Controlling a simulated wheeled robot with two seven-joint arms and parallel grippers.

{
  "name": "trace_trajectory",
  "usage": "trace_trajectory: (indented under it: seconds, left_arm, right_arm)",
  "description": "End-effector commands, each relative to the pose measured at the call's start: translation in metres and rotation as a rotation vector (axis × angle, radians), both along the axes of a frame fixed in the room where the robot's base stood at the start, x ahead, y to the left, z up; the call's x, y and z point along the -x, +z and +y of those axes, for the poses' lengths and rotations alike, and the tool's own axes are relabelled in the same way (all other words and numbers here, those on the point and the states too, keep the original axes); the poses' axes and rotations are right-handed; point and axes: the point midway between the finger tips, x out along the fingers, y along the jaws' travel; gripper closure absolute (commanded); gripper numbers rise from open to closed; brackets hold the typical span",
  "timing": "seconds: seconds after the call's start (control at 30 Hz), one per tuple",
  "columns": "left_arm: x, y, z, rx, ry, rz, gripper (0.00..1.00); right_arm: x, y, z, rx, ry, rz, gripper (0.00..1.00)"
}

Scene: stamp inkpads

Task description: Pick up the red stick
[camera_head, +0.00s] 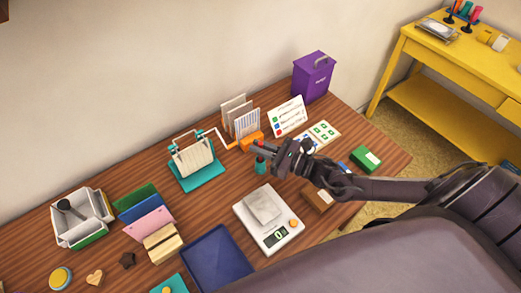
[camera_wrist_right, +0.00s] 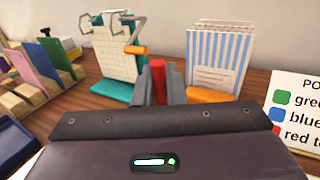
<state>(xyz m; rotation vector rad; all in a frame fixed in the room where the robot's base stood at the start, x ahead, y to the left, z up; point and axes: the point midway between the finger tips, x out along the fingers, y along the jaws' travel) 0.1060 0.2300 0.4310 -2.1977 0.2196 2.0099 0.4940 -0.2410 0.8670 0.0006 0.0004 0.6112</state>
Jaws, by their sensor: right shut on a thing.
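The red stick (camera_wrist_right: 158,80) stands upright between the fingers of my right gripper (camera_wrist_right: 161,92) in the right wrist view, with its red top showing. The lower part of the stick is hidden by the gripper body. In the head view my right gripper (camera_head: 268,156) reaches in from the right over the wooden table, and the stick is mostly hidden there. The gripper is shut on the stick. My left gripper is not in view.
A teal-based flip stand (camera_head: 195,170) and an orange-based card holder (camera_head: 246,126) stand just beyond the gripper. A white scale (camera_head: 284,240) lies in front. A purple bin (camera_head: 313,78) stands at the back. A printed card (camera_wrist_right: 295,112) is at the right.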

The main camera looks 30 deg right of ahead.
Motion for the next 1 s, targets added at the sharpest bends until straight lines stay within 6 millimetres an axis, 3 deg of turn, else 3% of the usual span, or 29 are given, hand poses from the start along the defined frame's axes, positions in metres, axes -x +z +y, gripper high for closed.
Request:
trace_trajectory:
  seconds: [0.27, 0.7, 1.0]
  left_arm:
    - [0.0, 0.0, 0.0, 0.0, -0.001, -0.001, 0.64]
    - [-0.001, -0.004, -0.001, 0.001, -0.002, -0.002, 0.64]
    - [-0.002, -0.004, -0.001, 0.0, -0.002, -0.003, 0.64]
  right_arm:
    - [0.001, 0.049, 0.0, 0.002, 0.004, -0.002, 1.0]
    - [0.001, 0.16, 0.001, 0.005, 0.003, 0.0, 1.0]
    - [0.0, 0.188, 0.0, 0.001, 0.001, 0.0, 1.0]
